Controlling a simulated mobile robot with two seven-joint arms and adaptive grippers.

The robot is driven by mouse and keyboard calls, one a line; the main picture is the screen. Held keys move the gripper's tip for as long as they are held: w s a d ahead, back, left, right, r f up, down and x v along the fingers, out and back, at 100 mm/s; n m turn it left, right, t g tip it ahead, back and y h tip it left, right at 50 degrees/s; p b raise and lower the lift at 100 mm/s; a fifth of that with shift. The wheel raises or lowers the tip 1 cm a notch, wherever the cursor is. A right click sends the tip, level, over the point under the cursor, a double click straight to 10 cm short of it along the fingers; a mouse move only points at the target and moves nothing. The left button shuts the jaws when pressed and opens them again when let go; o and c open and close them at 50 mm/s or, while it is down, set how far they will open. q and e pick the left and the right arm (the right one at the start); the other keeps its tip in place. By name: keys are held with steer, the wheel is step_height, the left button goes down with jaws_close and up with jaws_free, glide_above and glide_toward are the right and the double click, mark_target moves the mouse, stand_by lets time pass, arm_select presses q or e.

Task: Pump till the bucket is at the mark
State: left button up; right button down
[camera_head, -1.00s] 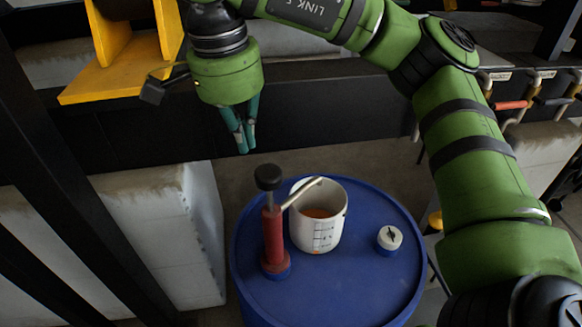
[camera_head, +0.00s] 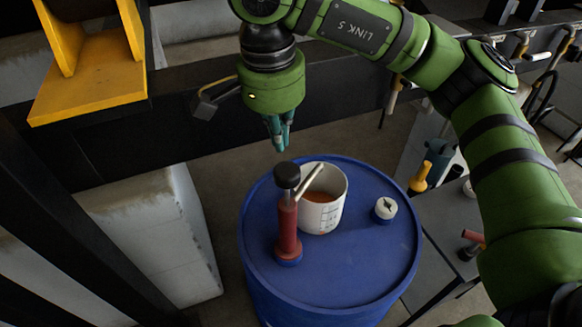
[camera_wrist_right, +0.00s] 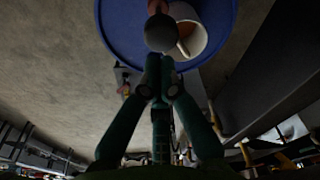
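The hand pump (camera_head: 287,228) has a red barrel, a black knob (camera_head: 287,175) on top and a light spout. It stands upright on the blue drum (camera_head: 350,262). Its spout reaches over the white bucket (camera_head: 322,215), which has scale marks on its side and orange-brown liquid inside. The liquid's level against the marks is too small to read. My right gripper (camera_head: 280,147) points down just above and behind the knob, apart from it, with its fingers together and empty. In the right wrist view the knob (camera_wrist_right: 161,33) is just beyond the fingertips. My left gripper is not in view.
A white cap (camera_head: 385,208) sits on the drum's right side. A dark beam (camera_head: 180,120) runs behind my gripper, with a yellow bracket (camera_head: 90,88) at the left. A grey table (camera_head: 447,225) with tools stands right of the drum.

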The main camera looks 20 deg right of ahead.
mark_target(285, 171)
steer(key=shift+d, duration=0.25)
steer(key=shift+a+f+b, duration=0.1)
steer(key=shift+f+b, duration=0.65)
steer(key=shift+f, duration=0.15)
steer(key=f+b, duration=0.3)
steer(key=f, duration=0.1)
steer(key=shift+w+d, duration=0.1)
steer(key=shift+d, duration=0.15)
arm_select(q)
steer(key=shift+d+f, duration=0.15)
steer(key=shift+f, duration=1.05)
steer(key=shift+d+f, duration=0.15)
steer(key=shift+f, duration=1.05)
arm_select(e)
steer(key=shift+f, duration=0.6)
